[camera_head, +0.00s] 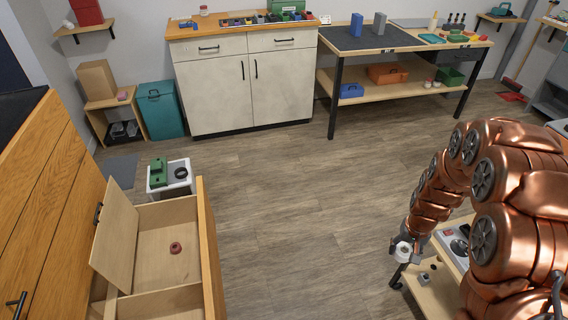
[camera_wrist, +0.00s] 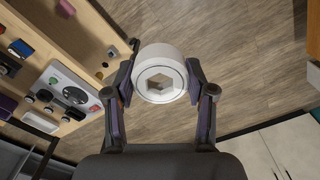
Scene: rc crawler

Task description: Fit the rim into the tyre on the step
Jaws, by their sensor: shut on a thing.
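A white round rim (camera_wrist: 158,58) with a hexagonal hole in its middle sits between the two fingers of my gripper (camera_wrist: 159,80) in the wrist view. Both finger pads press on its sides and the fingers are shut on it. In the head view, my gripper (camera_head: 405,246) and the small white rim (camera_head: 402,250) hang at the right, in front of a low wooden shelf unit. A black ring, apparently the tyre (camera_head: 181,173), lies on the light step (camera_head: 172,189) at the left, far from my gripper. A green block-like thing (camera_head: 158,171) is beside it.
An open wooden drawer (camera_head: 208,245) with a red ring (camera_head: 176,248) inside stands in front of the step. The low shelf (camera_head: 425,290) carries a grey panel and small parts near my gripper. The wooden floor between is clear. A cabinet (camera_head: 250,80) and workbench (camera_head: 400,38) line the back.

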